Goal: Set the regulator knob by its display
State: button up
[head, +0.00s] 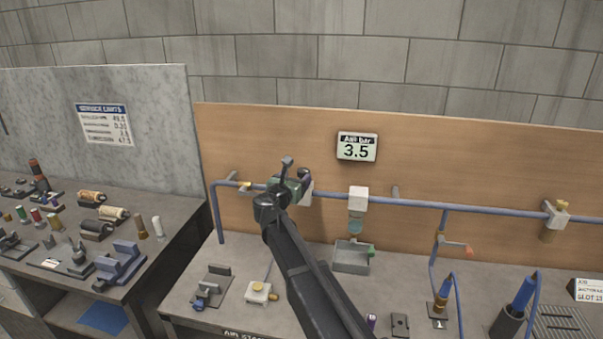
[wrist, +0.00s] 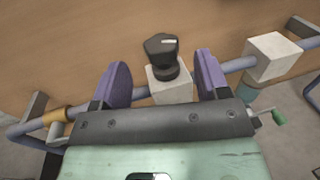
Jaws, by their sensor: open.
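The regulator knob (wrist: 161,56) is a dark, faceted knob with a white pointer line, on a pale block (wrist: 168,90) on the blue pipe. In the wrist view my gripper (wrist: 162,75) is open, with a purple finger on each side of the knob and visible gaps between. In the head view my gripper (head: 290,178) is at the pipe, and my arm hides most of the regulator. The display (head: 357,147) on the wooden board reads "AIR bar 3.5".
A blue pipe (head: 410,204) runs along the board. A white block (head: 358,199) with a bowl under it sits right of my gripper. A grey bin (head: 350,258) and blue-handled tools (head: 523,293) stand on the bench.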

jog(key=v, duration=0.5)
jog(key=shift+s, duration=0.1)
dwell(2.0)
